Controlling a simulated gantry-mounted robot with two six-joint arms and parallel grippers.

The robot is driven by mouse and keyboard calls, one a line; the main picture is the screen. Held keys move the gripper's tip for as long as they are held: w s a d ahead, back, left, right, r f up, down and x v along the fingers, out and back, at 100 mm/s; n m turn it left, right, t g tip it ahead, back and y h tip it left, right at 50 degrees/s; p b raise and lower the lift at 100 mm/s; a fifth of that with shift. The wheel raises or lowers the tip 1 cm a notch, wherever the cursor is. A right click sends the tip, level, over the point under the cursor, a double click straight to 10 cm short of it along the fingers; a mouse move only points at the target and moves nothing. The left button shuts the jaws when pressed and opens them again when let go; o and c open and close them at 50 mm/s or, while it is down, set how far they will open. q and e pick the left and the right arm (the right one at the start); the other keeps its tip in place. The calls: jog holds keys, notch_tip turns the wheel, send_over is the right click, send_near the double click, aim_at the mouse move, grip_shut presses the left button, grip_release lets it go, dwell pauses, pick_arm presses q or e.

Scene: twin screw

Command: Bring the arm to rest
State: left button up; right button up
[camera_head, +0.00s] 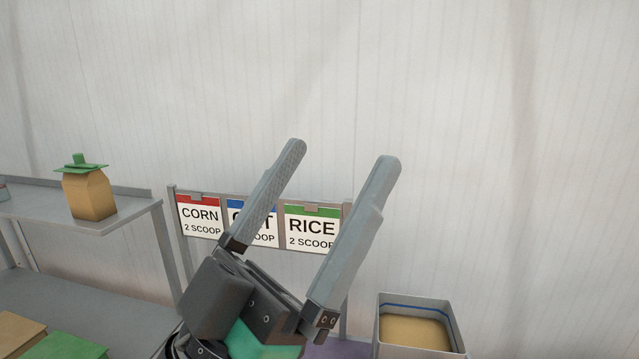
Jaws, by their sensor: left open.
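My left gripper (342,152) is large in the lower middle of the head view. Its two long grey fingers point up and to the right, spread apart, with nothing between them but the view of the signs and wall behind. The gripper covers part of the middle sign. My right gripper is not in this view.
Signs for corn (201,214), a partly hidden one, and rice (311,228) hang on a rack. A tan container with a green lid (89,194) stands on a grey shelf (135,207) at left. A grey bin (455,327) holds tan material at lower right.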

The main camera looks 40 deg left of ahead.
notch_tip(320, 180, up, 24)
jog(key=p, duration=2.4)
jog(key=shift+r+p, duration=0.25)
jog(key=shift+p, duration=0.05)
